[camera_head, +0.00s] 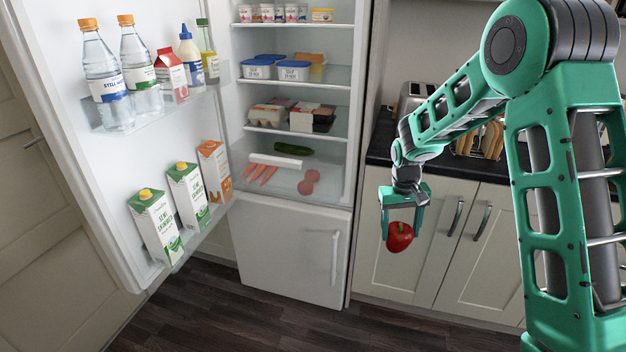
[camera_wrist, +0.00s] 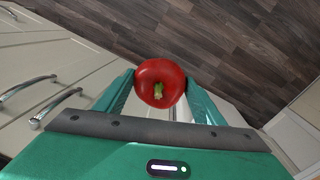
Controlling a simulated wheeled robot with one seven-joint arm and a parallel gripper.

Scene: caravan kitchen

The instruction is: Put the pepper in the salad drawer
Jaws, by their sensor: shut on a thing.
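My gripper (camera_head: 401,222) is shut on a red pepper (camera_head: 399,238) and holds it in the air in front of the pale base cabinets, right of the fridge. In the wrist view the pepper (camera_wrist: 160,83) sits between the two fingers, its green stem facing the camera. The salad drawer (camera_head: 285,178) is at the bottom of the open fridge compartment. Carrots (camera_head: 262,173) and tomatoes (camera_head: 309,182) show in it, with a white handle strip (camera_head: 275,160) at its front. A cucumber (camera_head: 293,149) lies at the back of it. How far the drawer is pulled out is hard to tell.
The fridge door (camera_head: 120,170) stands wide open at the left, with bottles (camera_head: 105,80) and cartons (camera_head: 155,225) on its racks. Shelves above the drawer hold egg boxes (camera_head: 266,115) and blue-lidded tubs (camera_head: 293,71). A closed lower door (camera_head: 290,250) is below. The floor (camera_head: 250,325) in front is clear.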

